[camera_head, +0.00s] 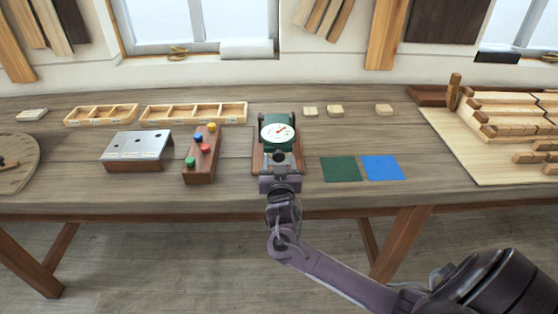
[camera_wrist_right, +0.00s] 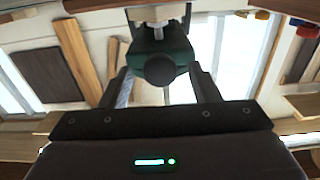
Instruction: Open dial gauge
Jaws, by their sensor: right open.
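The dial gauge (camera_head: 277,133) has a white round face in a dark green body and stands on a wooden base (camera_head: 257,165) near the middle of the table. My right gripper (camera_head: 281,163) is right at the front of the gauge and covers part of its base. In the right wrist view, the green gauge body (camera_wrist_right: 150,48) with a dark rounded knob (camera_wrist_right: 160,70) shows between the two fingers of my right gripper (camera_wrist_right: 162,72). The fingers are apart, with a gap on each side of the knob. My left gripper is out of view.
A wooden block with coloured pegs (camera_head: 203,160) and a metal-topped stand (camera_head: 137,147) are left of the gauge. Green (camera_head: 341,169) and blue (camera_head: 383,168) squares lie to the right. Compartment trays (camera_head: 195,105) stand behind; a wooden hull model (camera_head: 510,125) is far right.

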